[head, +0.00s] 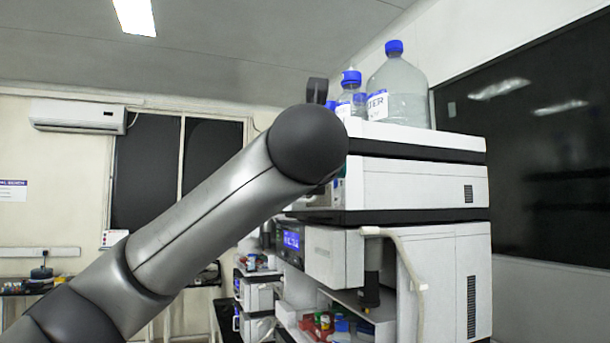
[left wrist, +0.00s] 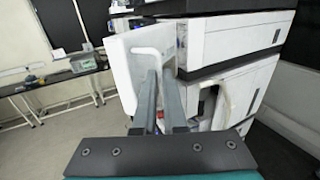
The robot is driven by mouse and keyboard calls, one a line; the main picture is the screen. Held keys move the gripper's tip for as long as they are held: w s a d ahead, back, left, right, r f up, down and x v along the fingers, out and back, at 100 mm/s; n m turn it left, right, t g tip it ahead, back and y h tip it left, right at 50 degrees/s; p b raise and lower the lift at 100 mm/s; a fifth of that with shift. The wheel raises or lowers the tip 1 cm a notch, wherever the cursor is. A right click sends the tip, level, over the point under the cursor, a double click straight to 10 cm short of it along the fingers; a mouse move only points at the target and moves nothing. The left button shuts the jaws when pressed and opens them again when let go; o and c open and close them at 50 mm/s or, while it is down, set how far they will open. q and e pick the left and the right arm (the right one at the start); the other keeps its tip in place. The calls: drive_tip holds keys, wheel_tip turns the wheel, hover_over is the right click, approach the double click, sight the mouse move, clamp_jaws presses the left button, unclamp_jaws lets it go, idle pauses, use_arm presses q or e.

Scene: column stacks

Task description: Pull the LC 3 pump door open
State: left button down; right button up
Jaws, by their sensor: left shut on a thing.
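In the left wrist view a white door panel (left wrist: 119,74) with a pale bar handle (left wrist: 148,51) stands out at an angle from the front of a white instrument module. My left gripper (left wrist: 161,76) has its two grey fingers close together at the handle and is shut on it. The exact contact is hard to see. I cannot read a label telling which pump this is. My right gripper is in neither view.
A tall stack of white modules (head: 424,185) carries bottles with blue caps (head: 398,92) on top. Small coloured bottles (head: 340,324) sit in a lower recess. A bench (left wrist: 55,84) stands at the left, with open floor before it.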

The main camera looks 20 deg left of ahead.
use_arm(q)
drive_tip(key=shift+r, duration=0.1)
drive_tip(key=c, duration=1.4)
unclamp_jaws()
drive_tip(key=shift+w, duration=0.15)
drive_tip(key=o, duration=0.3)
drive_tip(key=shift+w, duration=0.35)
drive_tip(key=shift+o, duration=0.5)
drive_tip(key=shift+s, duration=0.25)
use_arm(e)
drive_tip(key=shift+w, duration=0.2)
